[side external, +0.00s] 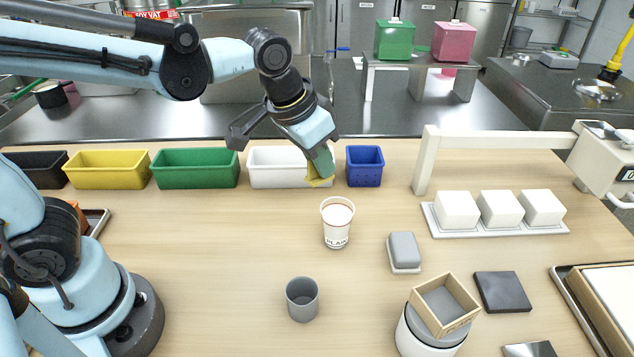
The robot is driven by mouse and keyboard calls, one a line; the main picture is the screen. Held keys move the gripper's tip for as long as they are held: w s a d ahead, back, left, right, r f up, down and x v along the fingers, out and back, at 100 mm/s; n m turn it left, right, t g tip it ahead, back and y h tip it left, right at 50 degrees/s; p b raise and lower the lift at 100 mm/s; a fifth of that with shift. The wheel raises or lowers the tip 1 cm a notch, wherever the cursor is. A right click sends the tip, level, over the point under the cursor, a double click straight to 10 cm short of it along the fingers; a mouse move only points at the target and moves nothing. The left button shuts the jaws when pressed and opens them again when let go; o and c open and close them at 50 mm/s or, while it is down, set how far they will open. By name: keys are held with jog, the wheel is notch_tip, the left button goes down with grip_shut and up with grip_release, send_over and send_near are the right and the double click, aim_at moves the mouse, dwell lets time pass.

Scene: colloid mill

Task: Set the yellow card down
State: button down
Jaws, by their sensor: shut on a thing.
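My gripper (321,163) points down in front of the right end of the white bin. It is shut on the yellow card (320,182), whose lower part shows below the fingertips. The fingers hide much of the card. The card overlaps the white bin's (275,178) right end in the picture; I cannot tell whether it touches the bin or the table.
A blue bin (365,170) stands just right of my gripper. Green (196,170) and yellow (107,172) bins stand to the left. A white cup (337,228) and a grey cup (302,301) stand nearer. The table's left middle is clear.

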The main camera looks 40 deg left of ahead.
jog(key=s+a+f+n+g+y, duration=0.1)
jog(key=s+a+f+n+y, duration=0.25)
jog(key=s+a+n, duration=0.95)
jog(key=shift+m+y, duration=0.25)
jog(key=shift+m, duration=0.65)
jog(key=s+a+f, duration=0.1)
jog(key=a+f, duration=0.1)
jog(key=a, duration=0.2)
jog(key=s+a+f, duration=0.1)
jog(key=a+f, duration=0.1)
jog(key=a, duration=0.3)
jog(key=s+a+f, duration=0.2)
jog(key=a, duration=0.2)
jog(key=shift+a+f, duration=0.3)
jog(key=shift+a, duration=0.05)
jog(key=shift+f, duration=2)
jog(key=c, duration=1.2)
grip_release()
jog(key=shift+r, duration=0.15)
